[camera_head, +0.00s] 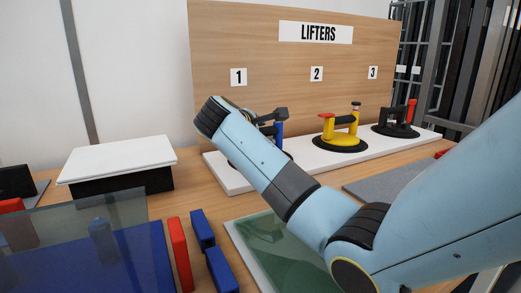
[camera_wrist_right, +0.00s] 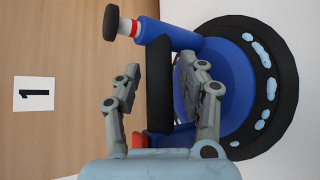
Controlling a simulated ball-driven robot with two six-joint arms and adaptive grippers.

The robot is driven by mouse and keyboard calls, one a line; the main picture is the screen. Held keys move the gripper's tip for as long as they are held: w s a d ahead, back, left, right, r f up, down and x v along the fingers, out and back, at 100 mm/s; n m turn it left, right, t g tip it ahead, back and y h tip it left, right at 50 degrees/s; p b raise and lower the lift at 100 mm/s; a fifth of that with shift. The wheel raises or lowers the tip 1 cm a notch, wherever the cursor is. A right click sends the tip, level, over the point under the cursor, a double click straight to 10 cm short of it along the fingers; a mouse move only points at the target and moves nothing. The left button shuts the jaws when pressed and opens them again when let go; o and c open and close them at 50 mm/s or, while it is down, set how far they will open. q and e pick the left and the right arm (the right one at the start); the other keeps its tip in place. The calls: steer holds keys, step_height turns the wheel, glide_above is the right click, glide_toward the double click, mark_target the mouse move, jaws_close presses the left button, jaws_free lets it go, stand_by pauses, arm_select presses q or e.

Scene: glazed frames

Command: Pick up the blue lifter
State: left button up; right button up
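The blue lifter (camera_wrist_right: 222,85) fills much of the right wrist view. It has a blue body, a round black pad with light blue patches, and a black handle bar. My right gripper (camera_wrist_right: 160,78) is open, with one grey finger on each side of the black handle. A gap shows between the left finger and the bar. In the head view the blue lifter (camera_head: 279,131) stands at place 1 on the white shelf (camera_head: 222,172), mostly hidden behind my right arm. My right fingers are not clear there. My left gripper is not in view.
A yellow lifter (camera_head: 340,136) stands at place 2 and a black lifter (camera_head: 395,122) at place 3. The wooden LIFTERS board (camera_head: 250,50) rises close behind. A glass pane (camera_head: 75,235), red block (camera_head: 179,250) and blue blocks (camera_head: 221,269) are at front left.

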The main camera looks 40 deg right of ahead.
jaws_close()
steer(key=shift+r, duration=0.15)
steer(key=shift+r, duration=0.15)
